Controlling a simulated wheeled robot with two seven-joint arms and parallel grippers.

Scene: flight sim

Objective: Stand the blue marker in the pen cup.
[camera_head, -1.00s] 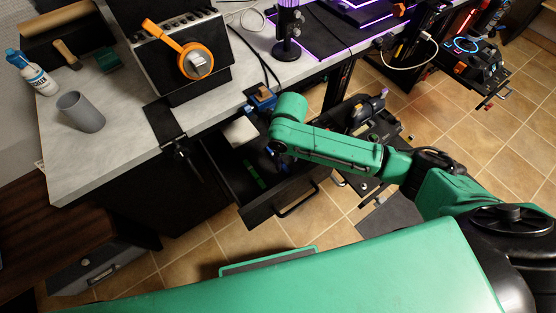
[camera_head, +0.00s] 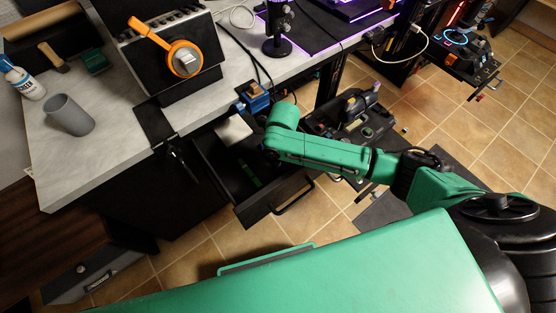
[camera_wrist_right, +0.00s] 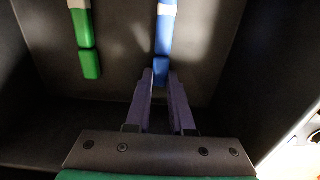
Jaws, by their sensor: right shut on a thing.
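The blue marker (camera_wrist_right: 165,35) lies on the dark floor of the open drawer (camera_head: 233,205), blue with a pale band. My right gripper (camera_wrist_right: 161,80) is shut on its near end, with a finger on each side. In the head view my green right arm reaches over the drawer and hides most of the gripper and the blue marker. The pen cup is a grey cylinder (camera_head: 68,116), upright near the left end of the desk. My left gripper is not in view.
A green marker (camera_wrist_right: 84,38) lies left of the blue one in the drawer. Drawer walls stand close around the gripper.

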